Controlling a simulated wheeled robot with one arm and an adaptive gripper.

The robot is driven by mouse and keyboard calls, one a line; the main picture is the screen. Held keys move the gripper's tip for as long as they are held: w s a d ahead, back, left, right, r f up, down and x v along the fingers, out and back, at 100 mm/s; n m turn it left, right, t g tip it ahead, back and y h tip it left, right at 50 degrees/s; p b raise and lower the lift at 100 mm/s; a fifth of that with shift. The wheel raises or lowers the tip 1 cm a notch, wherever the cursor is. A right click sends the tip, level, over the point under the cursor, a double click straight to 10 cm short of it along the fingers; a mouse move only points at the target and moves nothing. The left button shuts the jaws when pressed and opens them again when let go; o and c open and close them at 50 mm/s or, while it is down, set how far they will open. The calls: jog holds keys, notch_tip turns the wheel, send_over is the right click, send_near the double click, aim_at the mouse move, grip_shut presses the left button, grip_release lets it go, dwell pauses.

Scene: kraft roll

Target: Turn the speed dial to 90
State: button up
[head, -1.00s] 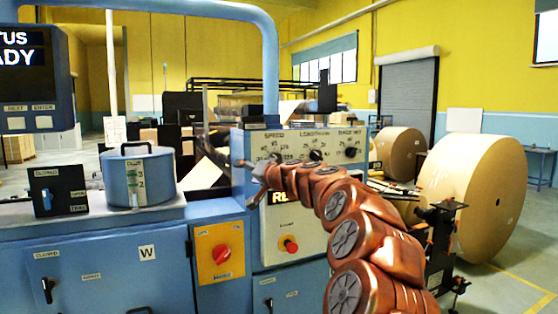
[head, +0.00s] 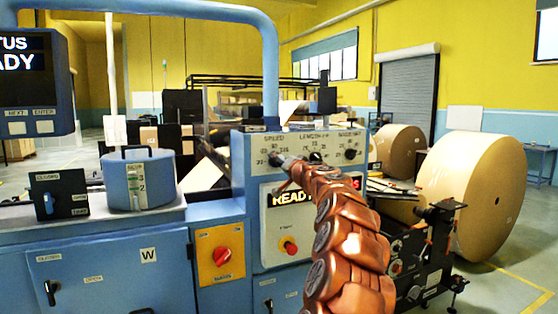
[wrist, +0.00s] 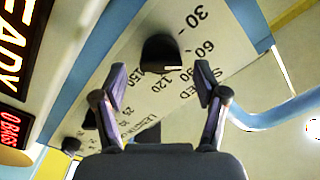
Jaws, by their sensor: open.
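The speed dial (wrist: 160,52) is a dark knob on the pale control panel (wrist: 135,35), with printed numbers including 30, 60, 120 and 150 around it in the wrist view. I cannot tell which number it points to. My gripper (wrist: 162,78) is open and empty. Its two fingertips are apart, one on each side below the dial in the picture, and I see no contact. In the head view my gripper (head: 281,162) is at the panel's upper left, under the SPEED label, and largely hides the dial there.
The length dial (head: 315,157) and a third dial (head: 350,154) sit to the right on the same panel. Below are a READY display (head: 287,199) and a red button (head: 289,246). A blue pipe (head: 271,75) rises behind the panel. Large paper rolls (head: 470,185) stand at right.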

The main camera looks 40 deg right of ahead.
jog(key=shift+p+x, duration=0.45)
jog(key=shift+x, duration=0.75)
jog(key=c, duration=1.1)
jog(key=shift+c, duration=0.2)
jog(key=shift+m, duration=0.4)
jog(key=m+p, duration=0.1)
jog(key=m, duration=0.2)
jog(key=shift+p, duration=0.3)
jog(key=shift+f+m+p, duration=0.1)
jog(key=shift+m+p, duration=0.85)
jog(key=shift+m, duration=1.55)
